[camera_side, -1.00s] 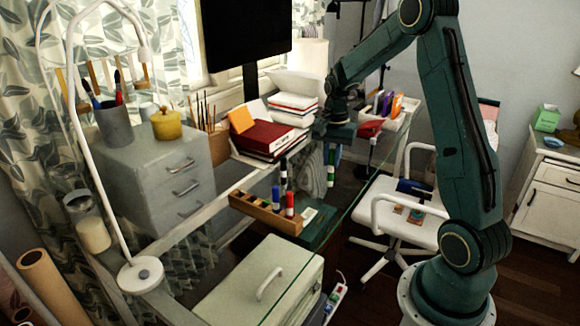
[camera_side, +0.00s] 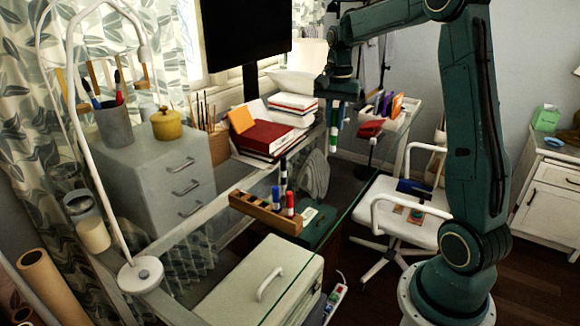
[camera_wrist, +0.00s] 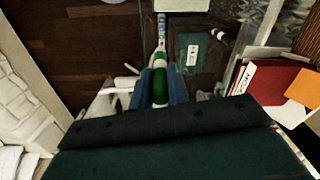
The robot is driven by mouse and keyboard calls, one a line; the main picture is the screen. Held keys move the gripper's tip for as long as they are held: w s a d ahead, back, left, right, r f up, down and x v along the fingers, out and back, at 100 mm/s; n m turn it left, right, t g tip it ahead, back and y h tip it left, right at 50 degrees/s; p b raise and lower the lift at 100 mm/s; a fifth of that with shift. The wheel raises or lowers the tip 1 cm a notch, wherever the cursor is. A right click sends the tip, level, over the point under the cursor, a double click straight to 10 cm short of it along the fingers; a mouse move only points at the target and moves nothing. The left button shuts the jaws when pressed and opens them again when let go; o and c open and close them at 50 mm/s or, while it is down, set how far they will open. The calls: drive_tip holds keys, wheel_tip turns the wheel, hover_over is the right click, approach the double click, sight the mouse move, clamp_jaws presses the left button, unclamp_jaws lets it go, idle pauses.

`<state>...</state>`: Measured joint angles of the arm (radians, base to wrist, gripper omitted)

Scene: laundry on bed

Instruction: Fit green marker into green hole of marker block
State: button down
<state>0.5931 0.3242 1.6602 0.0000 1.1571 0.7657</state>
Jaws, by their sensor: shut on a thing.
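The green marker (camera_side: 334,133) hangs upright under my gripper (camera_side: 340,112), which is shut on it. In the wrist view the marker (camera_wrist: 160,88), green with white parts, sits between the blue fingers of my gripper (camera_wrist: 161,84). The wooden marker block (camera_side: 262,214) stands on the glass desk, lower and to the left of the marker in the side view. A black marker (camera_side: 283,172), a blue marker (camera_side: 276,198) and a red marker (camera_side: 290,203) stand upright in it. The marker is clear of the block. I cannot make out the green hole.
A dark green box (camera_side: 318,224) lies beside the block, and a pale case (camera_side: 232,290) with a handle lies in front. Red books (camera_side: 262,142) are stacked behind the block. A white chair (camera_side: 395,212) stands right of the desk.

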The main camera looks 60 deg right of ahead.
idle(0.4)
drive_tip(key=w+a, duration=0.6)
drive_tip(key=w, duration=0.1)
drive_tip(key=r, duration=0.1)
hover_over(264, 212)
drive_tip(key=w+d, duration=0.2)
wheel_tip(264, 212, down, 20)
drive_tip(key=shift+s+n, duration=0.15)
drive_tip(key=shift+n, duration=0.15)
idle(0.5)
drive_tip(key=shift+a+f, duration=0.1)
drive_tip(key=c, duration=1.7)
unclamp_jaws()
drive_tip(key=shift+o, duration=0.4)
